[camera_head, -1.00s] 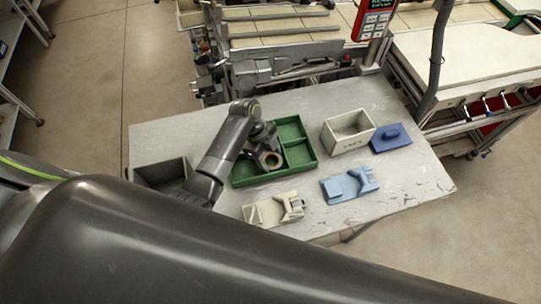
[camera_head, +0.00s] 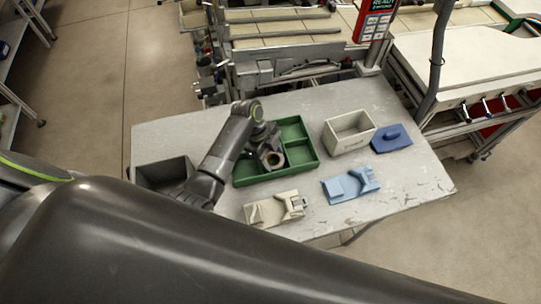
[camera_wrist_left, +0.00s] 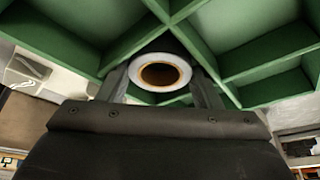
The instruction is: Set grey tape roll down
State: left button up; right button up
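The grey tape roll (camera_wrist_left: 160,57) is a pale ring with an orange-brown core. In the wrist view it sits between the two fingers of my left gripper (camera_wrist_left: 162,84), which appear closed on its sides. In the head view, my left gripper (camera_head: 271,156) points down over the middle of the green divided tray (camera_head: 307,136), with the roll at its tips. The tray dividers show behind the roll in the wrist view (camera_wrist_left: 258,55). Whether the roll touches the tray is unclear. My right gripper is not in view.
A dark grey bin (camera_head: 152,168) stands left of the tray. A beige box (camera_head: 348,143) and a dark blue block (camera_head: 391,142) stand to the right. A beige fixture (camera_head: 268,211) and a light blue fixture (camera_head: 345,189) lie in front. The table's right front is clear.

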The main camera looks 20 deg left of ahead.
pick_arm(q)
jog(key=shift+s+f, duration=0.45)
jog(key=shift+f, duration=0.1)
jog(key=r, duration=0.1)
jog(key=w+a+r, duration=0.1)
jog(key=r, duration=0.2)
jog(key=shift+w+a, duration=0.3)
jog(key=shift+w, duration=0.05)
jog(key=b+v, duration=0.1)
jog(key=v, duration=0.7)
jog(key=shift+r+b, duration=0.3)
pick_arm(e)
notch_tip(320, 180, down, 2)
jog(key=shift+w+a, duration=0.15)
pick_arm(q)
jog(key=shift+s, duration=0.15)
